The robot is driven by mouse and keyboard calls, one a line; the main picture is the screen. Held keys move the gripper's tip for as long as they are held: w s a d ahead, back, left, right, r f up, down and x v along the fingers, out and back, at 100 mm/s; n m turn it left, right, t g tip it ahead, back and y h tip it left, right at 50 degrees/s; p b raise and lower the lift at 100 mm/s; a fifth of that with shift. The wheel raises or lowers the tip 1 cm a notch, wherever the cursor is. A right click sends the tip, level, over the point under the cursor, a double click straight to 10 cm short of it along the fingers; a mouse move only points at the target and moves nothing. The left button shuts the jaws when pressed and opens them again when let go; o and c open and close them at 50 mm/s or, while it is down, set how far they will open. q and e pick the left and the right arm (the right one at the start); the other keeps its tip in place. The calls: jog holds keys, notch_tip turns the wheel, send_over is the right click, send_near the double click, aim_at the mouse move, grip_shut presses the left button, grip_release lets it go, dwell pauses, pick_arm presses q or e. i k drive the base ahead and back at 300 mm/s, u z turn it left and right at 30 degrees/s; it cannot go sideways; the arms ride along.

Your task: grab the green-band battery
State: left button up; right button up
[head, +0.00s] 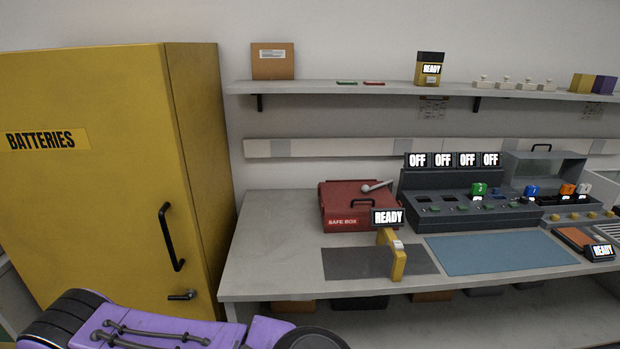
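No battery with a green band can be made out. A tall yellow cabinet (105,215) labelled BATTERIES stands at the left in the head view. Its door looks shut, so its inside is hidden. The door has a black bar handle (171,237) and a small dark lever (182,295) below it. A purple arm link of mine comes in at the bottom left, in front of the cabinet's lower part. Neither of my grippers shows in the view.
A grey workbench (270,260) right of the cabinet holds a red safe box (345,222), a yellow upright device (397,262), a blue mat (495,254) and a dark console (445,218) with coloured pieces. A wall shelf (335,91) above carries small items.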

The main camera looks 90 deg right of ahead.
aim_at(478, 191)
jog(key=z, duration=4.25)
